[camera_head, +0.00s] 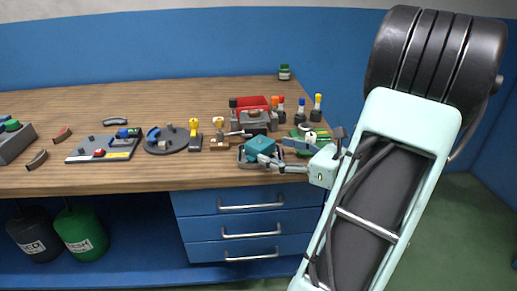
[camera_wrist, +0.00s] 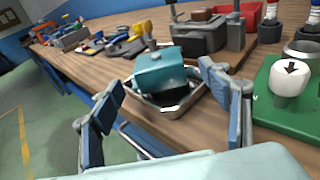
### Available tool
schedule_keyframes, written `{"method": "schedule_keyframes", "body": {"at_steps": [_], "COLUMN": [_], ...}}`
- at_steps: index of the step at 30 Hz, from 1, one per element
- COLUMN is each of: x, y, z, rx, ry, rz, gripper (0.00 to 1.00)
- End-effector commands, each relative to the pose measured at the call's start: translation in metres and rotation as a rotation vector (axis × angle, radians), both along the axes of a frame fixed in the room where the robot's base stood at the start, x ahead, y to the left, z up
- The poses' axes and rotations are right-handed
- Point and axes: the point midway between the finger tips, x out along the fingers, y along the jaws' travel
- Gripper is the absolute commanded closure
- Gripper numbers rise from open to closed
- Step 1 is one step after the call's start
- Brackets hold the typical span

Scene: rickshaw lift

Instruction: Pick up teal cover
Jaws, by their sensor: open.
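The teal cover (camera_wrist: 160,70) is a small box-like piece with a knob on top. It sits tilted on a silver metal tray (camera_wrist: 184,103) near the table's front edge. In the head view the teal cover (camera_head: 260,146) is just beyond my gripper's fingers. My gripper (camera_wrist: 158,92) is open, with one blue-padded finger to the left of the cover and one to the right, both nearer the camera. The fingers appear apart from the cover. In the head view my gripper (camera_head: 273,154) reaches in from the right, partly hiding the tray.
A green board with a white arrow knob (camera_wrist: 291,78) stands close on the right. A grey vise-like block (camera_wrist: 198,36) and a red bin (camera_head: 254,103) stand behind. Black-based fixtures (camera_head: 172,139) lie to the left. The wooden table's front edge (camera_head: 150,187) is near.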

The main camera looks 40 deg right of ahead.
Motion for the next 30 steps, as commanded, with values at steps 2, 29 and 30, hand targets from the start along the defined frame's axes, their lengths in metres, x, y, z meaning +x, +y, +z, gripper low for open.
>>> {"method": "schedule_keyframes", "body": {"at_steps": [2, 29, 30], "x": [0.007, 0.06, 0.06], "y": [0.002, 0.015, 0.015], "z": [-0.001, -0.005, -0.005], "rx": [-0.001, -0.002, -0.002], "ry": [-0.001, 0.001, 0.001], "rz": [0.0, 0.0, 0.0], "gripper": [0.3, 0.49, 0.53]}}
